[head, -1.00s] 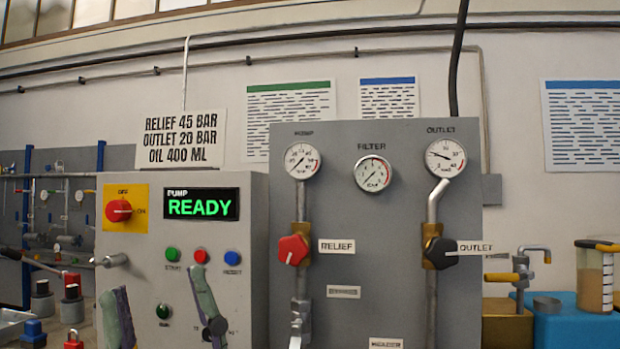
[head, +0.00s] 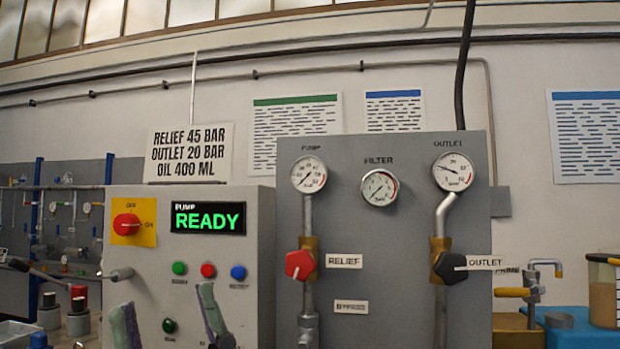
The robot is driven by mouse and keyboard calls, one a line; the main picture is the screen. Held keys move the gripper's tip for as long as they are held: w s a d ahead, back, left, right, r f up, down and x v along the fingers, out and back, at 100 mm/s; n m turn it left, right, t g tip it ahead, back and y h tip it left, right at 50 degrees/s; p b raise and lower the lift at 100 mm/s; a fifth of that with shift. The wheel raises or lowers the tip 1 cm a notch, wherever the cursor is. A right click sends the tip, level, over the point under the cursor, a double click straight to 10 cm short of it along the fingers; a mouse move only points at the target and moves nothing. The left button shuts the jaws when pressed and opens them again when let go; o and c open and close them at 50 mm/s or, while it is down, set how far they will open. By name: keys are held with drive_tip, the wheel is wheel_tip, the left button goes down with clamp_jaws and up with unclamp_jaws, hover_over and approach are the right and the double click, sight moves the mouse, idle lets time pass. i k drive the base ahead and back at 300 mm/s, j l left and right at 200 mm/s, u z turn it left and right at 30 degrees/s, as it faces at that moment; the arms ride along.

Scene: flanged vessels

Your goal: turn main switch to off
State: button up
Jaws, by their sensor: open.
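The main switch (head: 127,224) is a red round knob on a yellow plate (head: 147,239) at the upper left of a grey control box (head: 250,260). OFF is printed above the knob and ON to its right. The knob's white mark points right, toward ON. My gripper (head: 166,312) shows at the bottom of the head view, its two green-and-mauve fingers spread apart with nothing between them. It appears lower than the switch, in front of the box. The lower part of the gripper is outside the picture.
The box has a READY display (head: 207,218) and several push buttons (head: 208,270). To its right, a grey panel (head: 375,240) carries gauges, a red relief valve (head: 299,265) and a black outlet valve (head: 450,267). A lever-like rod (head: 38,270) lies left of the box.

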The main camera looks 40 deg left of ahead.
sight(127, 223)
drive_tip(key=u, duration=1.75)
